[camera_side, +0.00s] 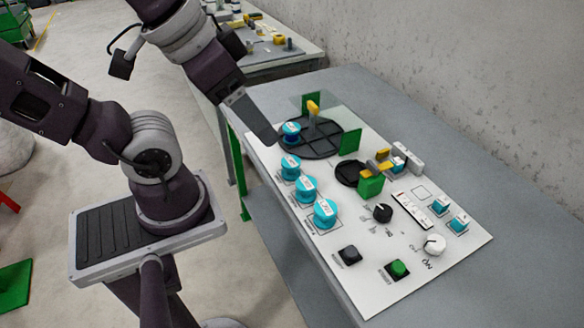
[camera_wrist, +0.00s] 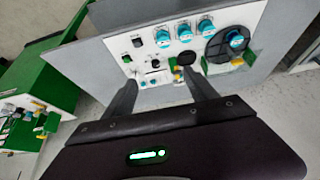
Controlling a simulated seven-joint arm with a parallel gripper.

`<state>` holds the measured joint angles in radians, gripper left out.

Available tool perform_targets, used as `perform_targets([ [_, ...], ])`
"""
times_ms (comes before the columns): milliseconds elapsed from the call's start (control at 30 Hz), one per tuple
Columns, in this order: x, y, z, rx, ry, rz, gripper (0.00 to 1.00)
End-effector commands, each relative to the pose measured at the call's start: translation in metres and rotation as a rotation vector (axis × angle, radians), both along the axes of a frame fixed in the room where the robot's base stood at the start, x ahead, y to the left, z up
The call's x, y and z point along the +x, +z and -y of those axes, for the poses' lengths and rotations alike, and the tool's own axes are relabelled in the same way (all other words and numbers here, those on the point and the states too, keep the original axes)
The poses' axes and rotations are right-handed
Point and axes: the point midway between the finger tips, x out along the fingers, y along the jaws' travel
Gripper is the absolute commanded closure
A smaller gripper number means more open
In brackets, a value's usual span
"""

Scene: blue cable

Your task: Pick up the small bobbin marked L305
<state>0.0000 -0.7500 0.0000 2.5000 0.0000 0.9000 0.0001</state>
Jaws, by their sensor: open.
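Three cyan bobbins with white labels stand in a row along the left edge of the white panel: a smaller one (camera_side: 290,167), a middle one (camera_side: 305,188) and a larger one (camera_side: 325,212). A fourth cyan bobbin (camera_side: 291,130) sits on the left of a large black disc. The labels are too small to read, so I cannot tell which is L305. The row also shows in the wrist view, with the smaller bobbin (camera_wrist: 205,26) nearest the disc. My gripper (camera_wrist: 163,85) is open and empty, above the panel and apart from the bobbins. In the side view its finger (camera_side: 258,118) is left of the disc.
The black disc (camera_side: 322,145) carries a yellow part (camera_side: 313,108) and has green plates beside it. A smaller black disc (camera_side: 350,173), a green block (camera_side: 370,185), knobs and buttons (camera_side: 398,268) occupy the panel. A concrete wall (camera_side: 480,90) stands behind the table.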

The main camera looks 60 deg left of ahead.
Motion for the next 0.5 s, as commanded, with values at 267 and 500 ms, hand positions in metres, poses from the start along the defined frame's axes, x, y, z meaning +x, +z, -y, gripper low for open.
perform_targets([
  [267, 0.000, 0.000, 0.000, 0.000, 0.000, 0.000, 0.25],
  [500, 0.040, -0.005, -0.012, -0.183, 0.236, -0.255, 0.25],
])
